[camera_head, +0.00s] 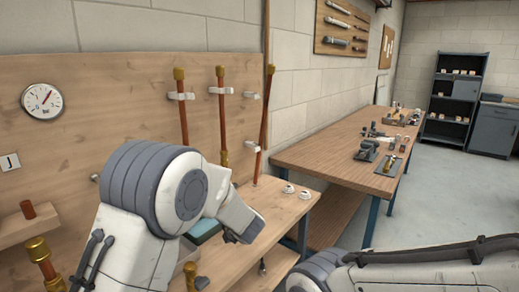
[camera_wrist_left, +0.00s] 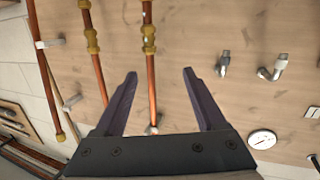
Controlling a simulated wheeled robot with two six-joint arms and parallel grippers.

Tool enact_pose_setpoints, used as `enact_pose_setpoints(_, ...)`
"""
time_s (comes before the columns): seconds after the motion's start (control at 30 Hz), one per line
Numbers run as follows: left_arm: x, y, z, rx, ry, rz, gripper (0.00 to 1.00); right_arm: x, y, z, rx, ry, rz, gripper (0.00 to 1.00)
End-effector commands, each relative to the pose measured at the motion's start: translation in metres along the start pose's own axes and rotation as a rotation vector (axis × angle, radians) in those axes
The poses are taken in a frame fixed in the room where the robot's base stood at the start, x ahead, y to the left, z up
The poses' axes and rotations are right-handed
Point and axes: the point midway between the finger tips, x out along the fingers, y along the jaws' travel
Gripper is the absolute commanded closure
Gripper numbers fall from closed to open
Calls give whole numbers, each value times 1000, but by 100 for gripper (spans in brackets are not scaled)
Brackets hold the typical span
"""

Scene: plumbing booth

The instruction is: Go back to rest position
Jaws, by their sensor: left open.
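My left arm rises from the bottom left of the head view and bends over the workbench (camera_head: 295,205), in front of the wooden panel (camera_head: 120,85). In the left wrist view my left gripper (camera_wrist_left: 160,73) is open, its two dark fingers apart with nothing held between them. A copper pipe (camera_wrist_left: 150,80) on the panel shows behind the gap; whether it is within reach I cannot tell. My right arm lies across the bottom right of the head view; its gripper is outside the frame.
Several copper pipes (camera_head: 183,118) with brass ends stand in white clips on the panel, near my left arm. A round gauge (camera_head: 42,100) hangs at left. A longer bench (camera_head: 340,160) with tools stands behind, and a dark shelf (camera_head: 457,95) at far right. The right floor is clear.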

Motion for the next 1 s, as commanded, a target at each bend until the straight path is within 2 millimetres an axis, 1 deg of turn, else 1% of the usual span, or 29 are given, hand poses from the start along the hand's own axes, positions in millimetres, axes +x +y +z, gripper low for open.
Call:
enact_pose_setpoints(0.07,2,2,1,0,-45,76,28,0,0,0,0,0,0,49)
enact_pose_setpoints(0.17,-2,5,9,10,-127,190,28,0,0,0,0,0,0,49)
enact_pose_setpoints(0.27,-15,2,25,40,-252,318,28,0,0,0,0,0,0,49)
enact_pose_setpoints(0.33,-33,-9,44,80,-380,408,28,0,0,0,0,0,0,49)
enact_pose_setpoints(0.37,-44,-16,53,103,-442,443,28,0,0,0,0,0,0,49)
enact_pose_setpoints(0.4,-59,-28,67,136,-526,479,28,0,0,0,0,0,0,49)
enact_pose_setpoints(0.47,-81,-48,85,186,-641,515,28,0,0,0,0,0,0,49)
enact_pose_setpoints(0.5,-95,-63,96,218,-711,528,28,0,0,0,0,0,0,49)
enact_pose_setpoints(0.6,-123,-94,115,286,-845,537,28,0,0,0,0,0,0,49)
enact_pose_setpoints(0.8,-164,-146,138,387,-1030,518,28,0,0,0,0,0,0,49)
enact_pose_setpoints(1.0,-196,-191,150,472,-1167,473,28,0,0,0,0,0,0,49)
